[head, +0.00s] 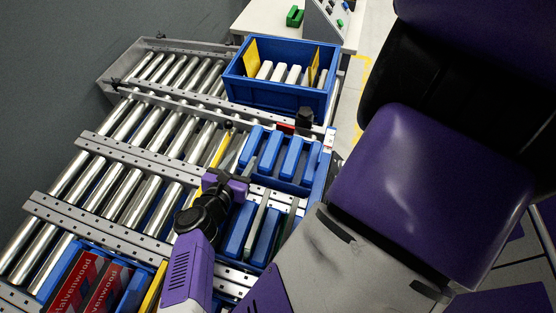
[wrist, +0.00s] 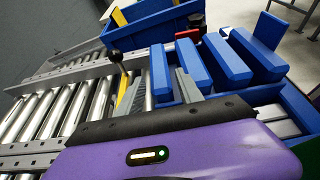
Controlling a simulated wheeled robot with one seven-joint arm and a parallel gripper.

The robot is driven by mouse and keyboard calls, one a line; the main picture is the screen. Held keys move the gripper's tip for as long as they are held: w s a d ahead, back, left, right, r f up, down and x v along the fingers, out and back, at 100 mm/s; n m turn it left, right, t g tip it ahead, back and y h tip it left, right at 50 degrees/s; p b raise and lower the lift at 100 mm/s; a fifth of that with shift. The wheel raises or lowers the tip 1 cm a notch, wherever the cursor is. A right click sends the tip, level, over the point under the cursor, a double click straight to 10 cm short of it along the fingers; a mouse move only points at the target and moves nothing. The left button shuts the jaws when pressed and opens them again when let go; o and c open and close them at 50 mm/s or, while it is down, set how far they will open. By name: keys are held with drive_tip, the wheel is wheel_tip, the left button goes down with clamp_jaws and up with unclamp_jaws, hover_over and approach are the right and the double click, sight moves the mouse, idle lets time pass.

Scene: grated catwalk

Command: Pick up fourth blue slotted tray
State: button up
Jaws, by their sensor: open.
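Several blue slotted trays stand on edge in a row in a blue crate (head: 326,172) on the conveyor. The leftmost blue slotted tray (head: 250,146) also shows in the wrist view (wrist: 161,66). The others in this row stand to its right, one of them (wrist: 226,58) upright near the middle of the wrist view. My gripper (head: 242,160) is open, its grey fingers on either side of the leftmost tray; in the wrist view the fingertips (wrist: 160,75) reach down beside it. Whether they touch it I cannot tell. My purple wrist hides part of the crate.
More blue trays (head: 238,229) stand in the nearer row. A blue bin (head: 275,97) with white items and yellow dividers stands behind. Red boxes (head: 85,285) lie in a blue crate at lower left. The roller conveyor (head: 120,170) to the left is mostly bare.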

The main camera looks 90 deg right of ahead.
sight(247, 153)
drive_tip(key=shift+d+f, duration=0.2)
drive_tip(key=shift+d, duration=0.05)
drive_tip(key=p+x, duration=0.2)
drive_tip(key=x, duration=0.4)
drive_tip(key=shift+p, duration=0.4)
drive_tip(key=shift+d+f, duration=0.4)
drive_tip(key=shift+d, duration=0.05)
clamp_jaws()
